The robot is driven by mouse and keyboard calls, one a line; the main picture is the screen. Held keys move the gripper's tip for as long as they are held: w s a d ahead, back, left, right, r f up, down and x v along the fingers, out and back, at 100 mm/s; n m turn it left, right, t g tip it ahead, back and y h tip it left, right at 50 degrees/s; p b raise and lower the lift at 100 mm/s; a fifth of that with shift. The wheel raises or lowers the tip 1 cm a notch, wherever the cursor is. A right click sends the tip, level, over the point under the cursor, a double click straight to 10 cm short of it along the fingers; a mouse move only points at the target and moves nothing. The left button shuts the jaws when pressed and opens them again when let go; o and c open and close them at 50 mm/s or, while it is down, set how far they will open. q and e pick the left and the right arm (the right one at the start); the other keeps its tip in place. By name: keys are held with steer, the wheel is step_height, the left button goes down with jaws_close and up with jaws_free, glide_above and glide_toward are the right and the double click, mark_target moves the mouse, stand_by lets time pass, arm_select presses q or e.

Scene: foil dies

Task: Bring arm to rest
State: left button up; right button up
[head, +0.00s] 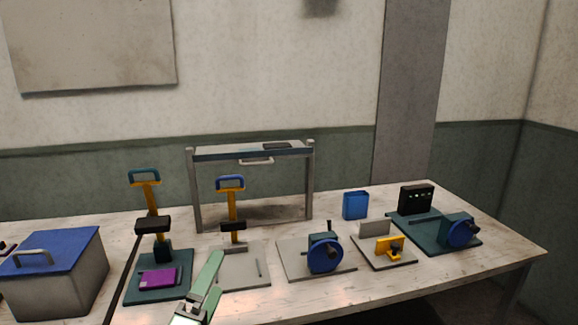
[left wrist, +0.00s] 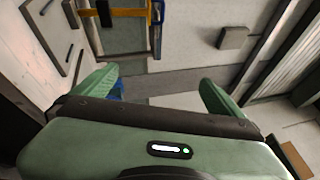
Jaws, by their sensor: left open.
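My left gripper (head: 205,287) shows at the bottom of the head view, green-fingered, in front of the press with the grey base. In the left wrist view its two green fingers (left wrist: 158,92) stand wide apart with nothing between them. The gripper is open and empty. My right gripper is in neither view.
A press with a purple block (head: 157,277) on a teal base (head: 140,292) stands left of my gripper. A blue-lidded box (head: 55,285) is at far left. Blue-wheeled devices (head: 323,255) and a blue bin (head: 356,205) stand to the right. A grey frame (head: 193,190) stands behind.

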arm_select(q)
steer(key=s+a+f+n+g+y, duration=0.3)
steer(key=s+f+n+g, duration=0.1)
steer(key=f+n, duration=0.35)
steer(key=s+a+f+n+g+y, duration=0.2)
steer(key=s+a+f+n+g, duration=0.3)
steer(key=f, duration=0.4)
steer(key=s+d+f+n+g+h, duration=0.1)
steer(key=s+f+n+g, duration=0.4)
steer(key=s, duration=0.5)
steer(key=s+d+f+n+g, duration=0.1)
steer(key=s+f+n+g, duration=0.25)
steer(key=s+f, duration=0.8)
steer(key=f, duration=2.2)
steer(key=s+a+f+g, duration=0.1)
steer(key=s+a+f, duration=0.2)
steer(key=s+f, duration=1.2)
steer(key=shift+s+f+m, duration=0.25)
steer(key=shift+s+m, duration=0.05)
steer(key=shift+s, duration=0.5)
